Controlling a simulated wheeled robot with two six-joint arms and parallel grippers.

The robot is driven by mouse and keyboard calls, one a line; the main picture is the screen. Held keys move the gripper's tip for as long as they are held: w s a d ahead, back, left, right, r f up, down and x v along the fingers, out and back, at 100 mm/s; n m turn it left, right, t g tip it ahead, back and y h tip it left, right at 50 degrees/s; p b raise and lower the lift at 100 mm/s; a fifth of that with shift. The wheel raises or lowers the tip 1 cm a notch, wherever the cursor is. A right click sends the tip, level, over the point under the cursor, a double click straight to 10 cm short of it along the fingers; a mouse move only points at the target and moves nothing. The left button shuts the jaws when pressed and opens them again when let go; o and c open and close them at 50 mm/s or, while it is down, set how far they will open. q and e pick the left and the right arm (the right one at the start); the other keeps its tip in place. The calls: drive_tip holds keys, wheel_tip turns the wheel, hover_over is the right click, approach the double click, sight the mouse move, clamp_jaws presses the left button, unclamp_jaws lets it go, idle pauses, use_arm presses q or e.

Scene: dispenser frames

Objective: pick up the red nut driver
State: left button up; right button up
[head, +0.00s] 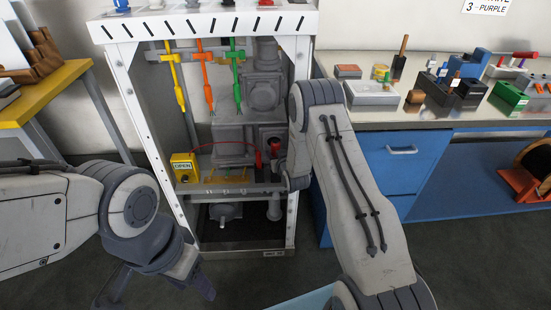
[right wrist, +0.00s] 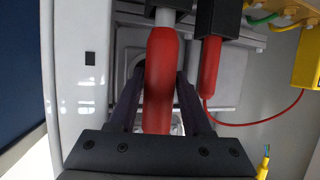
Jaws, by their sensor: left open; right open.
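A thick red handle with a pale shaft, which looks like the red nut driver (right wrist: 160,85), fills the middle of the right wrist view. Its shaft runs up into a dark block. My right gripper (right wrist: 160,95) is open, with one dark finger on each side of the handle; whether they touch it I cannot tell. In the head view a small red piece (head: 275,151) shows beside my right wrist at the white frame, and the right fingers are mostly hidden there. My left gripper (head: 158,287) is open and empty, low at the left.
A second red handle (right wrist: 210,68) with a red cable sits close to the right of the first in the right wrist view. A yellow OPEN box (head: 184,167) is on the frame. Yellow, orange and green tools (head: 207,80) hang above. A bench (head: 440,118) with tools stands right.

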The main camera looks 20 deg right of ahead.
drive_tip(key=shift+c, duration=0.3)
clamp_jaws()
idle(1.1)
